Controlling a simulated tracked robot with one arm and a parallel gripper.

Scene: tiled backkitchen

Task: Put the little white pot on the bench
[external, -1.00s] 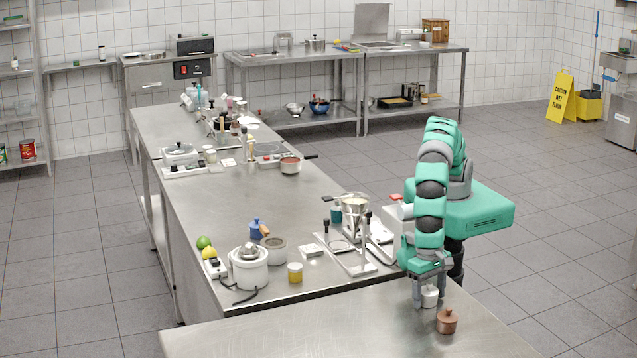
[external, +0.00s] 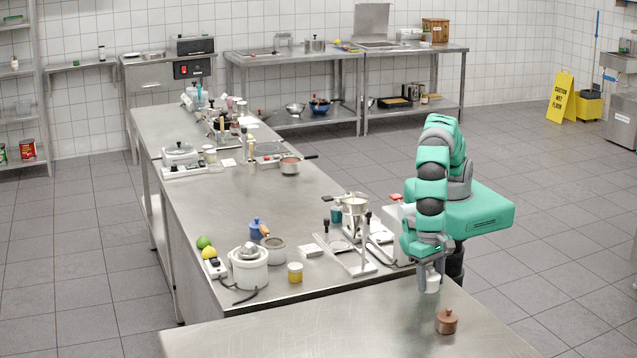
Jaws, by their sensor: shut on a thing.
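The little white pot (external: 433,285) is between the fingers of my gripper (external: 431,276), which is shut on it. The pot hangs just above the near steel bench (external: 330,325), close to that bench's back right edge. Part of the pot is hidden by the fingers. A small copper-brown lidded pot (external: 446,321) stands on the near bench, just below and to the right of the white pot in the picture, apart from it.
The near bench is clear left of the copper pot.

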